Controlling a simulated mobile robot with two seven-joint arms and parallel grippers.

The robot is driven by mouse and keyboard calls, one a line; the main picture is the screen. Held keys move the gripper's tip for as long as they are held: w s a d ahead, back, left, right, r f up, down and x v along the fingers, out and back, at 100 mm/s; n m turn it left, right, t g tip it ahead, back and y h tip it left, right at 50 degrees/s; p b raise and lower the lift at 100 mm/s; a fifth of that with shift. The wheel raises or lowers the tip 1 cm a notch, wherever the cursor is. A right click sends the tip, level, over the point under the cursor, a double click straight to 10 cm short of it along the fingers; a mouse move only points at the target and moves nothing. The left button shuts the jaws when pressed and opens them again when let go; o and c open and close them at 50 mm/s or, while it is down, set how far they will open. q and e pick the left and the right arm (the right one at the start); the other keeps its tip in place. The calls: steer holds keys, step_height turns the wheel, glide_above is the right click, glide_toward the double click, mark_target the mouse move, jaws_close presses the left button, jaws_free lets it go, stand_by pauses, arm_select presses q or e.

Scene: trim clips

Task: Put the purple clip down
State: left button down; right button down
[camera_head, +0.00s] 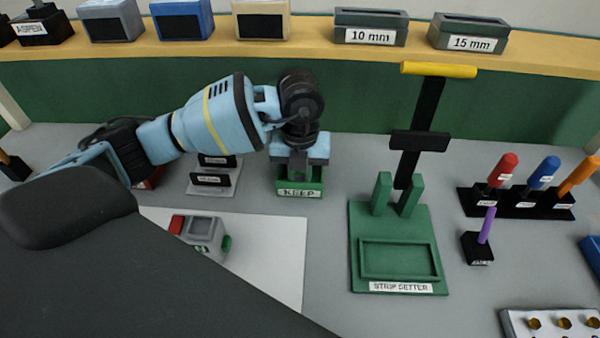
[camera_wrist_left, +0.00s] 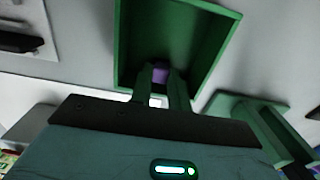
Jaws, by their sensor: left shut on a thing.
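My left gripper (camera_head: 298,170) points down into the green open box labelled KEEP (camera_head: 300,193). In the left wrist view its fingers are shut on a small purple clip (camera_wrist_left: 160,73), which shows between the fingertips over the inside of the green box (camera_wrist_left: 230,22). In the head view the clip is hidden by the gripper and the box wall. I cannot tell whether the clip touches the box floor. My right gripper is not in view.
A green strip setter (camera_head: 395,215) with a tall yellow-handled lever stands right of the box. A grey device with a red end (camera_head: 203,235) sits on a white sheet (camera_head: 270,255) in front. A tool rack (camera_head: 515,203) is at the right. A shelf with several blocks runs behind.

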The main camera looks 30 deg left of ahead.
mark_target(300, 179)
arm_select(q)
steer(key=c, duration=1.3)
jaws_free()
steer(key=shift+c, duration=0.2)
steer(key=shift+r, duration=3.9)
